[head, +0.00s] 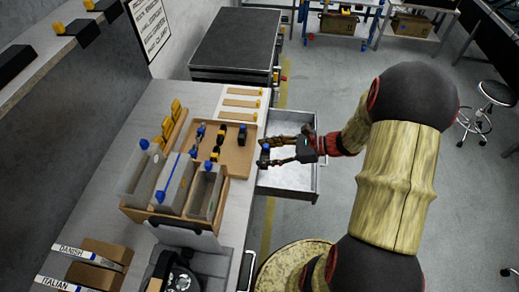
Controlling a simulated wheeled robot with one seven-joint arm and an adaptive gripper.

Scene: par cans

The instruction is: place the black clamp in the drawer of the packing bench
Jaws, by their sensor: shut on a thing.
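My gripper (268,151) reaches in from the right, with its fingers over the open drawer (290,180). It is shut on the black clamp (265,155), a small dark piece with a blue top at the fingertips. The fingers hide much of the clamp. The drawer has a pale, bare-looking floor and grey walls, and sticks out from the right side of the packing bench (110,180). The clamp shows near the drawer's bench-side edge. Its height above the drawer floor is hard to tell.
A wooden tray (238,160) with several small clamps lies on the bench beside the drawer. Grey bins (172,185) stand left of it. A dark-topped cabinet (235,40) stands behind the drawer. A round stool (497,93) is far right.

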